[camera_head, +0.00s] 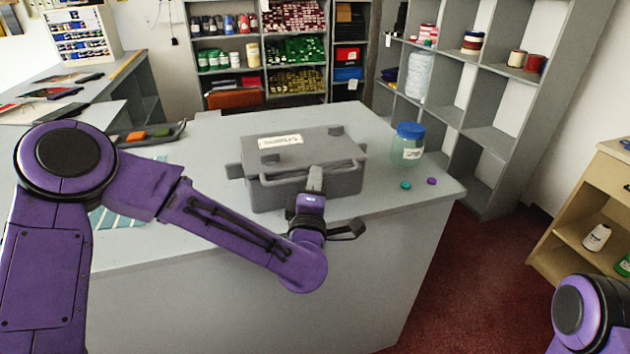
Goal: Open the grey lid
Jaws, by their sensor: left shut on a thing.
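A grey box (283,193) stands on the grey counter in the middle of the head view. Its grey lid (318,147) carries a white label and lies flat on top, closed. A grey handle bar (280,180) runs along the lid's front edge. My left gripper (314,180) is at the front of the box, shut on the handle near its middle. The fingertips are partly hidden by the gripper body. Only a piece of my right arm shows at the lower right; the right gripper is out of view.
A jar with a blue lid (409,146) stands right of the box, near a green button (405,185) and a purple button (431,181). A dark tray (150,142) with coloured pieces lies at the left. Shelves stand behind. The counter (377,122) is clear behind the box.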

